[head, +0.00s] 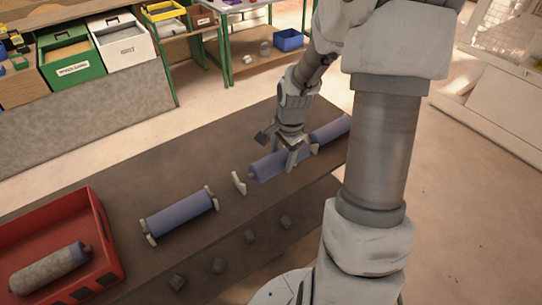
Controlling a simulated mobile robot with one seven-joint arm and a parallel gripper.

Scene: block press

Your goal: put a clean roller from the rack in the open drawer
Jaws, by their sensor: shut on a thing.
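My gripper (291,158) is shut on the middle of a smooth blue roller (265,168), which lies across between white end brackets on the dark rack (115,193). I cannot tell whether this roller is lifted off its brackets (239,183). Another blue roller (180,213) rests in brackets nearer the left. A third blue roller (330,129) lies beyond my gripper, partly hidden by my arm. A roller with a mottled grey sleeve (48,270) lies in a red open-topped container (102,237) at the lower left. I cannot make out an open drawer for certain.
Several dark knobs (219,265) line the front side below the rack. A green bin (75,70) and a white bin (128,50) stand at the back left. A blue bin (289,40) sits on a shelf behind.

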